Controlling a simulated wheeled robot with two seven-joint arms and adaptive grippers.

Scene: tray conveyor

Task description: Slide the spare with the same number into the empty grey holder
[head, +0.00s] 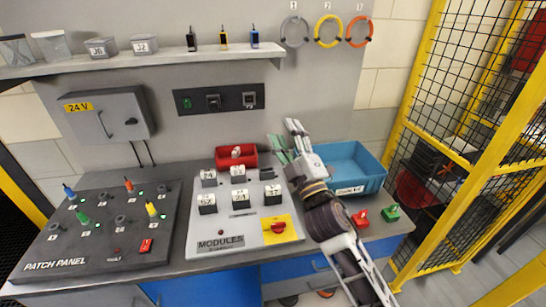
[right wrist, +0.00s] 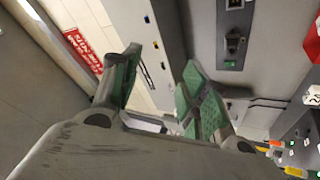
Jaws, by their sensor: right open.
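The grey modules board (head: 193,237) carries several dark holders with white numbered blocks, such as a front block (head: 239,196). At its back right, a dark holder (head: 266,174) shows no white block on top. Behind the board, a red bin (head: 222,163) holds a white block (head: 237,152); its number is too small to read. My right gripper (head: 283,147) is above the table between the red bin and the blue bin, open and empty. Its green-padded fingers are spread in the right wrist view (right wrist: 163,90). My left gripper is out of view.
A blue bin (head: 372,168) stands right of my right gripper. The patch panel (head: 100,255) with coloured plugs fills the left. A yellow fence (head: 425,100) bounds the right.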

